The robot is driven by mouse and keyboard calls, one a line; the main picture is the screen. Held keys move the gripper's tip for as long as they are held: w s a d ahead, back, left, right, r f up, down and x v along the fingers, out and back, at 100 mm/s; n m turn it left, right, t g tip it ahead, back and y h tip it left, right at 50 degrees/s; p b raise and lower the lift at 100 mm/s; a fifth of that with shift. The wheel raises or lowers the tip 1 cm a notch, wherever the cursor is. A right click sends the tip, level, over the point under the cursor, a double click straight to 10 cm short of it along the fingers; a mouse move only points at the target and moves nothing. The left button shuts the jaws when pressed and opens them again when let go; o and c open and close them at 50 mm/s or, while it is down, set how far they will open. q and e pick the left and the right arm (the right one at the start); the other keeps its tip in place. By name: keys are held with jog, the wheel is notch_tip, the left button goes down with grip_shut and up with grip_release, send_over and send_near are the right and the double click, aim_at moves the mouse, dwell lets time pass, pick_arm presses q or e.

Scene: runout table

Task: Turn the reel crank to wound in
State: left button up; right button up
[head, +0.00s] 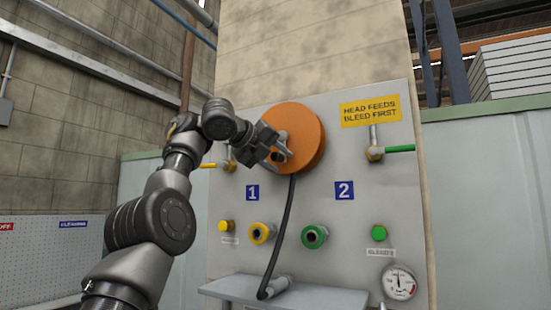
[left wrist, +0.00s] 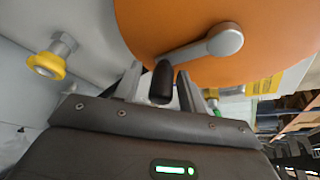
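The orange reel (head: 312,125) is mounted on the grey panel. Its grey crank arm (left wrist: 205,46) runs from a round hub at the right down to the left in the left wrist view, ending in a black handle (left wrist: 161,84). My left gripper (head: 275,150) is in front of the reel's lower left side. In the left wrist view my left gripper (left wrist: 160,80) has its two fingers on either side of the black handle, with a gap visible on the left side, so it looks open around it. In the head view the gripper hides part of the crank. My right gripper is not in view.
A black hose (head: 281,235) hangs from the reel to a shelf (head: 325,296). Valves with a yellow lever (head: 208,165) and a green lever (head: 400,148) flank the reel. Yellow (head: 261,233) and green (head: 314,236) couplings and a gauge (head: 399,282) sit lower.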

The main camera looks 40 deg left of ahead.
pick_arm(q)
jog(key=shift+s+r, duration=0.2)
jog(key=shift+s, duration=0.35)
jog(key=b+v, duration=0.2)
jog(key=v, duration=0.7)
jog(key=shift+s+a, duration=0.2)
jog(key=shift+s, duration=0.1)
jog(key=shift+a, duration=0.1)
